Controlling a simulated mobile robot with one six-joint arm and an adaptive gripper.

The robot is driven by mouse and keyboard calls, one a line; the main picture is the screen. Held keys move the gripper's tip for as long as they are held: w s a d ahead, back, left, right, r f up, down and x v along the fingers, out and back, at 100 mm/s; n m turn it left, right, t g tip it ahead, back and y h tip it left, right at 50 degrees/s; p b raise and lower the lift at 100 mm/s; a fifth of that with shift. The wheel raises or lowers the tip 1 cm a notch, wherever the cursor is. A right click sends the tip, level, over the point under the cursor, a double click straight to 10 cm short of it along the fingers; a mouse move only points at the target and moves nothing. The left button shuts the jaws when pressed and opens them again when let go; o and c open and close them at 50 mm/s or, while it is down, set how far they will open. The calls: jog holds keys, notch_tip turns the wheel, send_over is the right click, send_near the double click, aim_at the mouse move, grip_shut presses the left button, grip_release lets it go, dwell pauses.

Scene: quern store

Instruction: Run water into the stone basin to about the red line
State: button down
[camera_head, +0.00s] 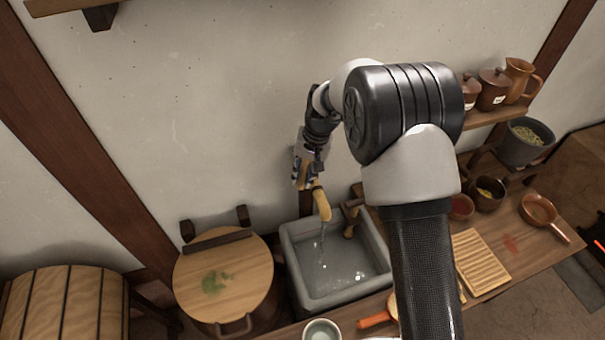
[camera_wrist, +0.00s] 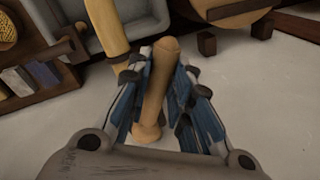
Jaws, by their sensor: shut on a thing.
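The grey stone basin (camera_head: 290,262) stands against the wall, with water (camera_head: 335,272) in it and bright glints on the surface. A yellow-brown spout (camera_head: 322,204) bends over the basin, and a thin stream falls from it. I cannot make out a red line inside. My gripper (camera_head: 304,182) is at the wall just behind the spout. In the wrist view, my gripper (camera_wrist: 160,85) is shut on a wooden tap handle (camera_wrist: 157,88), with blue-padded fingers on both sides. The spout (camera_wrist: 108,30) and part of the basin (camera_wrist: 145,14) show beyond it.
A round wooden lid (camera_head: 245,265) sits left of the basin, near a barrel (camera_head: 65,305). A pale bowl (camera_head: 321,331) is in front. A ridged board (camera_head: 482,262) and several bowls stand right. My arm hides part of the counter. Jars (camera_head: 495,90) stand on a shelf.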

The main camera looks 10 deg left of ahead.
jog(key=c, duration=1.4)
grip_release()
jog(key=shift+c, duration=0.2)
jog(key=shift+r, duration=0.1)
notch_tip(320, 180, up, 12)
jog(key=d, duration=0.2)
jog(key=shift+d+f, duration=0.2)
